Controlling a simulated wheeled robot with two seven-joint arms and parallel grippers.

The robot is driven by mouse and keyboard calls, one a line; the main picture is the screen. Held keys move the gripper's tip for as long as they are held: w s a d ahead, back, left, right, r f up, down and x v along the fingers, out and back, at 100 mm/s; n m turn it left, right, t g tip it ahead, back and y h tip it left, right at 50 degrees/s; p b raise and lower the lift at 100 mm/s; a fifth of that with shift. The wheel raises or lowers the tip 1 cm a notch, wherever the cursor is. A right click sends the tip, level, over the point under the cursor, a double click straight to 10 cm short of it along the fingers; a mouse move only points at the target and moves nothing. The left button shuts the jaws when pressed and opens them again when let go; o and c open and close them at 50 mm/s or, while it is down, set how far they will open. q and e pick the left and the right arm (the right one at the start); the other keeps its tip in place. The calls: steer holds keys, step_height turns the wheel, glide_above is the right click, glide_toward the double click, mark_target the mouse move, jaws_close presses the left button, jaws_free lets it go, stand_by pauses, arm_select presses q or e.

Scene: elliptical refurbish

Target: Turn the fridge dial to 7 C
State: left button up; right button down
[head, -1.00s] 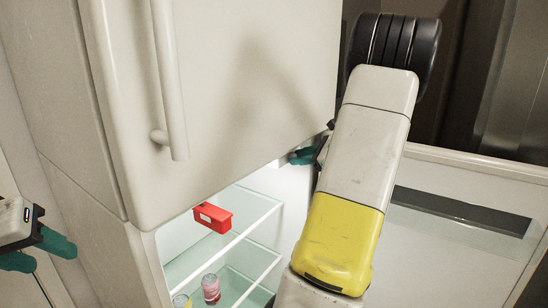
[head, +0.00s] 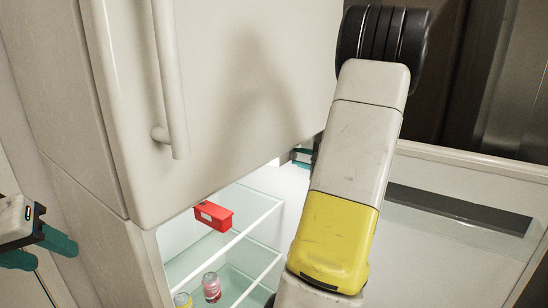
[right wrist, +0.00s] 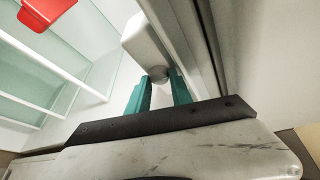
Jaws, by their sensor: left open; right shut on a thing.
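The fridge dial (right wrist: 158,73) is a small grey round knob under a white housing (right wrist: 147,44) in the right wrist view. My right gripper (right wrist: 159,90) has its teal fingers on either side of the knob, shut on it. The fingers hide part of the knob, and no temperature marks are readable. In the head view my right gripper (head: 302,158) is mostly hidden behind my right arm, at the fridge opening under the upper door. My left gripper (head: 42,250) is open and empty at the left edge, beside the fridge.
The closed upper door (head: 240,90) with its long handle (head: 168,75) overhangs the opening. Glass shelves (head: 240,240) lie inside, with a red box (head: 213,216) and cans (head: 211,287) on them. The open lower door (head: 450,170) stands at right.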

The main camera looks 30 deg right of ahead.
steer(key=shift+a+f+n, duration=0.1)
steer(key=shift+f+n, duration=0.05)
steer(key=shift+n, duration=0.35)
steer(key=c, duration=1.4)
jaws_free()
steer(key=shift+c, duration=0.2)
steer(key=s+r, duration=0.1)
steer(key=s, duration=0.6)
steer(key=shift+s+d, duration=0.35)
steer(key=shift+s, duration=0.05)
